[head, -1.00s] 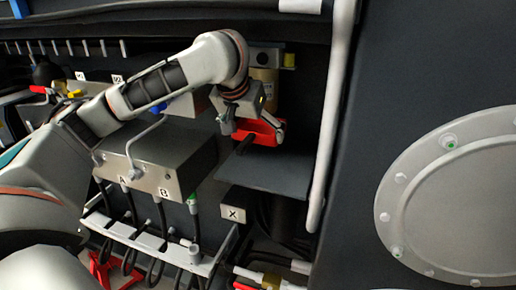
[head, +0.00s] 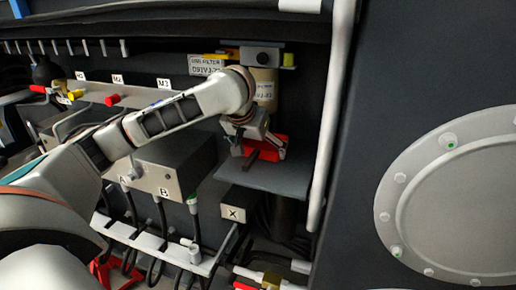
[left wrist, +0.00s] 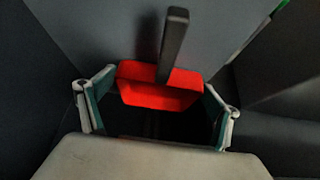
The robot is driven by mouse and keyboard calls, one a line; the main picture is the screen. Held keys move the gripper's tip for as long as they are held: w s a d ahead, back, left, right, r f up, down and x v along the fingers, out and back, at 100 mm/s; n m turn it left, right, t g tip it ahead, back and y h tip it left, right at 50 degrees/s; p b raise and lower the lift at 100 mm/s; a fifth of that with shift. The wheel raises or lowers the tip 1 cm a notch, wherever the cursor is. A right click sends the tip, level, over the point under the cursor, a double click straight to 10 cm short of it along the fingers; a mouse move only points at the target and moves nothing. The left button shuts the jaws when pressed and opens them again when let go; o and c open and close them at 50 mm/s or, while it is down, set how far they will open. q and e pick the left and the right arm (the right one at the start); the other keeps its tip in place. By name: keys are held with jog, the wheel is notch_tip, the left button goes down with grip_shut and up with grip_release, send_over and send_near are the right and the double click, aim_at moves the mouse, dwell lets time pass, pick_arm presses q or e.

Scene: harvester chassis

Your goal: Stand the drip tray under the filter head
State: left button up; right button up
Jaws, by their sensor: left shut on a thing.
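The drip tray (head: 267,151) is a small red open box with a dark bar-like handle (head: 252,160). My left gripper (head: 262,146) is shut on it; the left wrist view shows the tray (left wrist: 158,96) between the two fingers (left wrist: 157,108), with the handle (left wrist: 173,42) pointing away. The filter head (head: 262,57) is a grey block at the top of the bay. A cream filter canister (head: 265,90) hangs below it, partly behind my wrist. The tray is lower than the canister, over a grey shelf (head: 262,182). I cannot tell whether it touches the shelf. My right gripper is not in view.
A white vertical pipe (head: 327,130) borders the bay on the right. A grey box marked A and B (head: 170,175) stands left of the shelf, and a box marked X (head: 234,205) sits below. A yellow-edged label plate (head: 207,66) is left of the filter head.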

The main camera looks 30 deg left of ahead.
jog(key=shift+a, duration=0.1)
pick_arm(q)
jog(key=o, duration=0.9)
jog(key=shift+f, duration=0.1)
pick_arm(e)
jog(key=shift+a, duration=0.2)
pick_arm(q)
jog(key=shift+s+r, duration=0.15)
jog(key=shift+r, duration=0.35)
jog(key=v, duration=0.6)
jog(key=shift+s+d+r, duration=0.1)
jog(key=shift+s+r, duration=0.15)
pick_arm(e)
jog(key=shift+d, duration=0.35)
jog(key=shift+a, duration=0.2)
